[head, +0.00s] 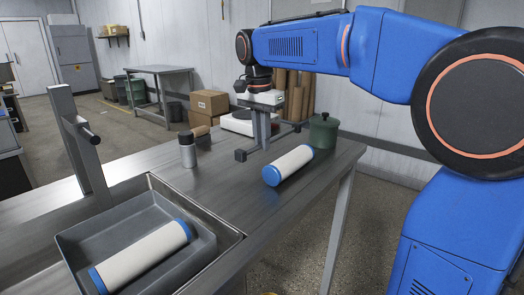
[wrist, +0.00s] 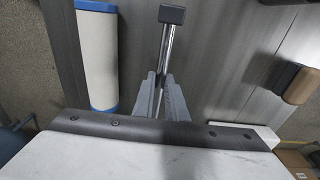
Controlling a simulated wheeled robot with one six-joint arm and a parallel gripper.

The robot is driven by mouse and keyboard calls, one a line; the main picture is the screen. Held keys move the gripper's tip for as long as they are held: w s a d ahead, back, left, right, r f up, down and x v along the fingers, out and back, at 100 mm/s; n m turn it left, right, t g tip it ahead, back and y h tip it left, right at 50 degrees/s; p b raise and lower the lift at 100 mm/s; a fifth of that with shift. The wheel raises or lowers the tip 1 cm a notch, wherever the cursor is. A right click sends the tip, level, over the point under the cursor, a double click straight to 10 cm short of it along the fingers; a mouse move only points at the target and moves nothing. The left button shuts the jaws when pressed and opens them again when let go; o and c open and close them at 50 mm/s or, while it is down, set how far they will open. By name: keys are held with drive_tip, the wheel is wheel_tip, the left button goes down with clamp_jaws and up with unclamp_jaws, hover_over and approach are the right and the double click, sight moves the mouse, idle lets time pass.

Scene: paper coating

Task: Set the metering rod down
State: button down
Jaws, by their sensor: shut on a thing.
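The metering rod (wrist: 165,45) is a thin shiny bar with a dark square end block (wrist: 172,14). My gripper (wrist: 162,98) is shut on it in the wrist view, and the bar runs away from between the fingers. In the head view my gripper (head: 262,138) points down over the steel table (head: 225,195), with the rod low and level across it. A dark end block (head: 240,155) shows on its left. I cannot tell whether the rod touches the tabletop. The rod's near part is hidden by my wrist in the wrist view.
A white roll with blue ends (head: 287,165) lies right of the rod. A green lidded pot (head: 323,131) stands behind it. A silver bottle (head: 187,151) stands left. Another such roll (head: 140,258) lies in the grey tray (head: 205,245) at front left. The tabletop between tray and roll is clear.

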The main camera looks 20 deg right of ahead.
drive_tip(key=shift+f, duration=1.75)
drive_tip(key=c, duration=1.8)
unclamp_jaws()
drive_tip(key=shift+f, duration=0.1)
drive_tip(key=shift+o, duration=0.2)
drive_tip(key=r, duration=1.2)
drive_tip(key=shift+s+a+r, duration=0.1)
drive_tip(key=shift+s+a, duration=0.2)
drive_tip(key=shift+a, duration=0.05)
